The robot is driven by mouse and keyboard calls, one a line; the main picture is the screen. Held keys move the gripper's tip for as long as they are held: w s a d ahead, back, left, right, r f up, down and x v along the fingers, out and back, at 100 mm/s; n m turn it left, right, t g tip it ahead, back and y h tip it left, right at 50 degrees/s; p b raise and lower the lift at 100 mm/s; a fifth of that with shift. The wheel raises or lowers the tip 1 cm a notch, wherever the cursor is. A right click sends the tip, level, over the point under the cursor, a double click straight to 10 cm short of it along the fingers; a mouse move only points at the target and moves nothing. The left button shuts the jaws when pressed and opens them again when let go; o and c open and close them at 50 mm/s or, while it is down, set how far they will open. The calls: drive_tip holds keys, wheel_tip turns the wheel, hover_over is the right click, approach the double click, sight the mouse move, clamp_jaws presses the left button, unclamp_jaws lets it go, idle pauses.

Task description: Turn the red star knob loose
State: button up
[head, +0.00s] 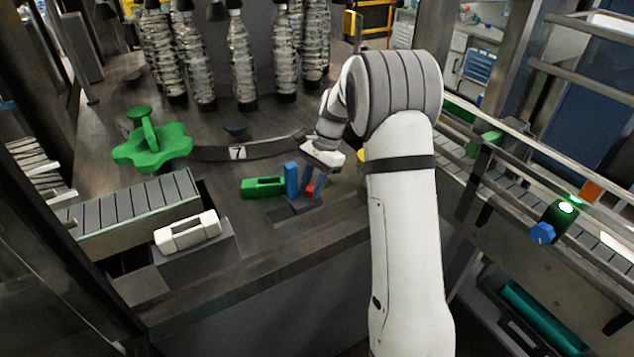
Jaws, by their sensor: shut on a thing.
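The red knob (310,190) shows only as a small red patch low in the middle of the head view, beside an upright blue block (291,180). Its star shape cannot be made out. My gripper (313,184) reaches down to it from the white wrist above and is shut on it. The fingers are small here and partly cover the knob, so its turn angle cannot be seen.
A green handle (262,187) lies just left of the knob, and a white handle (187,233) sits nearer. A large green star wheel (152,150) stands at left. Wrapped bottles (241,60) stand behind. A conveyor with rails (510,190) runs along the right.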

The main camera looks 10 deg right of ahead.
drive_tip(key=o, duration=0.9)
drive_tip(key=shift+w+a+r, duration=0.1)
drive_tip(key=shift+w, duration=0.2)
drive_tip(key=shift+o, duration=0.4)
drive_tip(key=shift+s, duration=0.1)
drive_tip(key=b+v, duration=0.1)
drive_tip(key=v, duration=0.7)
drive_tip(key=shift+b, duration=0.3)
